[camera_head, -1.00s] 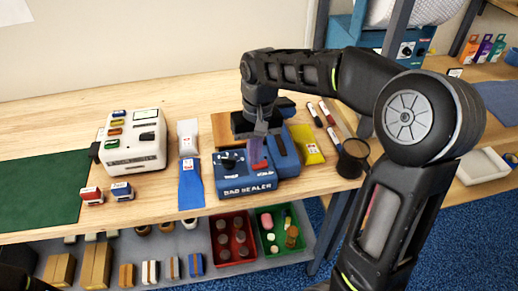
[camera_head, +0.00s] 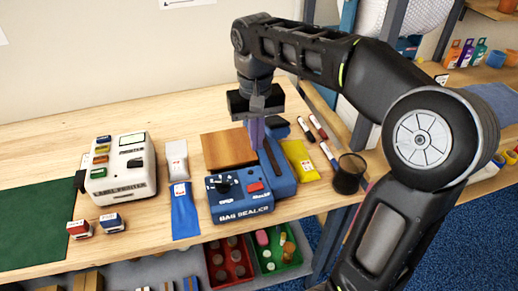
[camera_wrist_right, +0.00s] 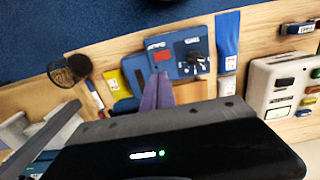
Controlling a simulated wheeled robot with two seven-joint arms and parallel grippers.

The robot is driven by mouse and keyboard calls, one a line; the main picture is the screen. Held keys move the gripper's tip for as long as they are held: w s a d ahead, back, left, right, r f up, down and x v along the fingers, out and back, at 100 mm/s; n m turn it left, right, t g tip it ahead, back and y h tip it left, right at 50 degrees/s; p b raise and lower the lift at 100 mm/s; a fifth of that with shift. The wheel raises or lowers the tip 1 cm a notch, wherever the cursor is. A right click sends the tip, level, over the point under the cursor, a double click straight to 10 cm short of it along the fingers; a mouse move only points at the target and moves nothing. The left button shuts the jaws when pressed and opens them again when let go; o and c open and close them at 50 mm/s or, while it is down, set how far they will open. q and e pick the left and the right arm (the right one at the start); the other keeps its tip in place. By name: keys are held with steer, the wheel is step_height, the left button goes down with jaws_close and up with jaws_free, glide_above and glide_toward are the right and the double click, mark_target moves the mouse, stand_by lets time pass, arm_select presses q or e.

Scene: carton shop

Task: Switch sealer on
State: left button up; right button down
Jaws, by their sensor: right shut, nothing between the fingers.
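The blue bag sealer (camera_head: 240,208) stands at the front of the bench, with its name on the front face. Its sloped panel has a black knob (camera_head: 224,184) on the left and a red switch (camera_head: 255,187) on the right. I cannot tell which way the switch is set. My right gripper (camera_head: 256,138) points down above the back of the sealer, with its purple fingers shut and empty. The fingers appear clear of the switch. The sealer also shows in the right wrist view (camera_wrist_right: 178,68), beyond the fingers (camera_wrist_right: 157,92). My left gripper is out of view.
A white label printer (camera_head: 122,183) and blue and white pouches (camera_head: 184,215) lie left of the sealer. A brown board (camera_head: 228,148) lies behind it. A yellow pouch (camera_head: 300,160), markers and a black mesh cup (camera_head: 349,173) are at the right. Bins (camera_head: 232,278) sit below.

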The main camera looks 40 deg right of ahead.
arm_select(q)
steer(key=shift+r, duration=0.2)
arm_select(e)
steer(key=shift+w+a+r, duration=0.15)
steer(key=shift+a, duration=0.25)
